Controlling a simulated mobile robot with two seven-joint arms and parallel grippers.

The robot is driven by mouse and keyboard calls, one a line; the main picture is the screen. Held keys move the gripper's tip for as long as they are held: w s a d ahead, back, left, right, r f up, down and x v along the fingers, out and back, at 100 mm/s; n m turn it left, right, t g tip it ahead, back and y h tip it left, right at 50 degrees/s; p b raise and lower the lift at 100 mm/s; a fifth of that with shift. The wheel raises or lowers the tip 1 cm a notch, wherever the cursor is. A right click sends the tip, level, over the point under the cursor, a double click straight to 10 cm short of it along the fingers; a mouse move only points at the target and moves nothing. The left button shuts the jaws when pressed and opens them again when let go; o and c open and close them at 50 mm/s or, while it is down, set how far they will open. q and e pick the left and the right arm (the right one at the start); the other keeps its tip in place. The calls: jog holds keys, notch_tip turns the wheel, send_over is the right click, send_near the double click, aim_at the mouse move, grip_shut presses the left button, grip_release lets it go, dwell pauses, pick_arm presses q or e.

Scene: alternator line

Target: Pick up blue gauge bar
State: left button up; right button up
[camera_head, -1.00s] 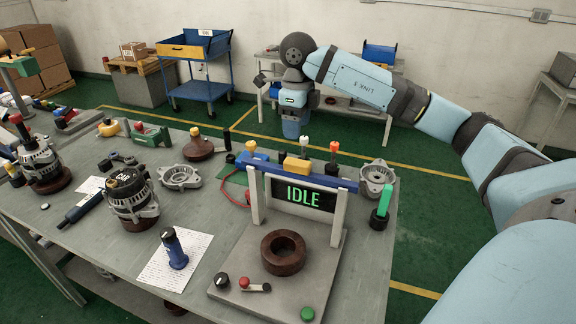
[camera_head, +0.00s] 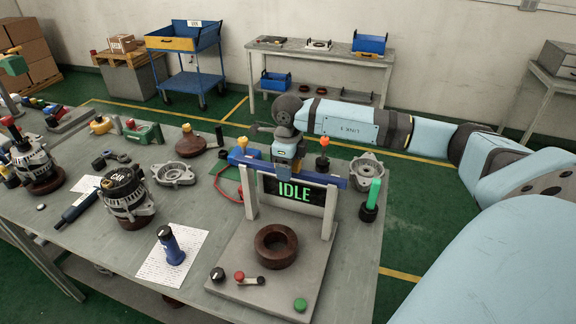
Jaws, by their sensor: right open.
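A blue gauge bar (camera_head: 330,180) lies level across the top of the white test stand, above the screen (camera_head: 293,196) that reads IDLE. My right gripper (camera_head: 287,168) points down over the middle of the bar. It is open, and its fingers are mostly lost against the bar and my wrist. The yellow block on the bar's middle is hidden behind my gripper. I cannot tell whether the fingers touch the bar. My left gripper is not in view.
A brown ring (camera_head: 276,247) sits on the stand's base. A green-topped post (camera_head: 371,200) and a red-topped post (camera_head: 323,155) stand close to the bar. Alternators (camera_head: 127,198) and a blue tool (camera_head: 171,246) stand to the left on the bench.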

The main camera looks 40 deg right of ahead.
jog(key=c, duration=1.1)
grip_shut()
jog(key=shift+r, duration=0.1)
